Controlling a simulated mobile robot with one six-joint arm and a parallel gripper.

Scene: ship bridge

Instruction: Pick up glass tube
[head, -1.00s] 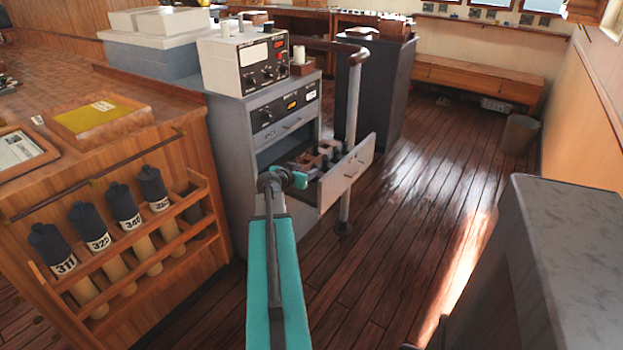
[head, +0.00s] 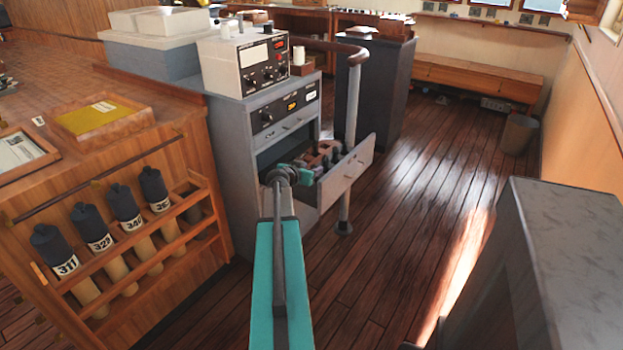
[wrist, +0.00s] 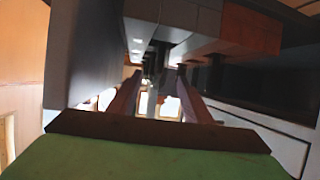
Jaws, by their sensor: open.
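I cannot clearly make out a glass tube in either view. An open drawer (head: 345,172) in the grey cabinet (head: 236,165) holds several small dark and brownish items (head: 320,157). My teal arm reaches to the drawer opening in the head view, where its end hides part of the contents and the fingers cannot be made out. In the wrist view my gripper (wrist: 160,75) shows two reddish fingers spread apart. A narrow pale grey upright shape (wrist: 152,100) appears between them, but I cannot tell what it is or how far away it is.
An instrument box (head: 245,60) stands on the cabinet. A metal post (head: 350,130) with a curved handrail rises behind the drawer. A wooden rack (head: 130,245) of numbered dark-capped tubes is at left. A grey console (head: 560,260) is at right. The floor (head: 400,230) between is clear.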

